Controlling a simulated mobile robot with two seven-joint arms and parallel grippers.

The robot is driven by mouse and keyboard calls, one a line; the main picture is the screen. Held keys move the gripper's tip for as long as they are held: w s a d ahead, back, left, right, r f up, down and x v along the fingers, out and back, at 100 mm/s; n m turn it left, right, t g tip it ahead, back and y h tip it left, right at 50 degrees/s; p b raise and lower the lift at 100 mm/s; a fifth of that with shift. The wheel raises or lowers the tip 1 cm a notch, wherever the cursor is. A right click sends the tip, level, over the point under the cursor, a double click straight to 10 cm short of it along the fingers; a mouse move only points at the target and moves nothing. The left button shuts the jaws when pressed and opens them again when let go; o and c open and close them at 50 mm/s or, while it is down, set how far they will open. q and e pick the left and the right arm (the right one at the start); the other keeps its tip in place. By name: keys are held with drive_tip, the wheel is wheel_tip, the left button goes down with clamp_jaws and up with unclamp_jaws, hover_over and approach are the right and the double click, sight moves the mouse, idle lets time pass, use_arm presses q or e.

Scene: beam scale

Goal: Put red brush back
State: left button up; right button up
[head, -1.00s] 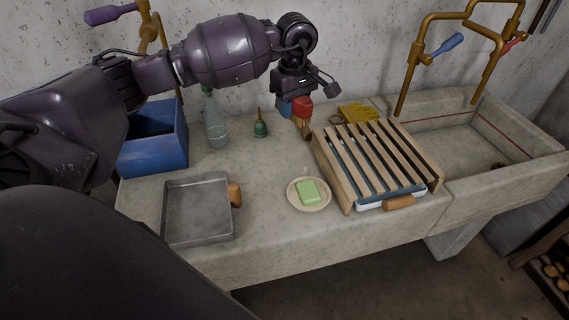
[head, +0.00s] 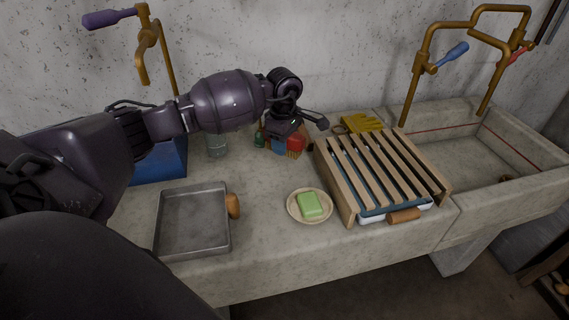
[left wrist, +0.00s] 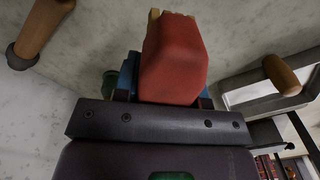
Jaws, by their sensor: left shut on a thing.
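The red brush (head: 296,143) is in the jaws of my left gripper (head: 287,141), low over the back of the counter, left of the slatted wooden rack (head: 345,180). In the left wrist view the red block of the brush (left wrist: 175,62) fills the space between the fingers, with pale tan bristle or wood at its far end. A blue piece (head: 278,146) shows beside the red one; I cannot tell if it is part of the gripper. Whether the brush touches the counter is unclear. My right gripper is not in view.
A small green object (head: 260,141) and a glass bottle (head: 217,146) stand left of the gripper. A blue bin (head: 160,162), grey pan (head: 193,222), plate with green soap (head: 310,204), yellow gloves (head: 361,124) and sink (head: 450,158) surround it. The middle counter is clear.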

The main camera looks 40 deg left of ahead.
sight(284, 171)
use_arm(q)
wheel_tip(284, 171, down, 3)
drive_tip(key=shift+r, duration=0.2)
drive_tip(key=shift+f, duration=0.65)
wheel_tip(284, 171, down, 4)
drive_tip(key=shift+r+b, duration=0.25)
drive_tip(key=shift+b, duration=0.05)
drive_tip(key=shift+r, duration=0.1)
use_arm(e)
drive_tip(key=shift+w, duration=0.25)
use_arm(q)
drive_tip(key=shift+f, duration=0.2)
drive_tip(key=o, duration=1)
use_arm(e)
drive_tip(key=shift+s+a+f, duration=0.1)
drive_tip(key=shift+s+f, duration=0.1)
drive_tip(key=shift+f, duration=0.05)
use_arm(q)
drive_tip(key=shift+r, duration=0.15)
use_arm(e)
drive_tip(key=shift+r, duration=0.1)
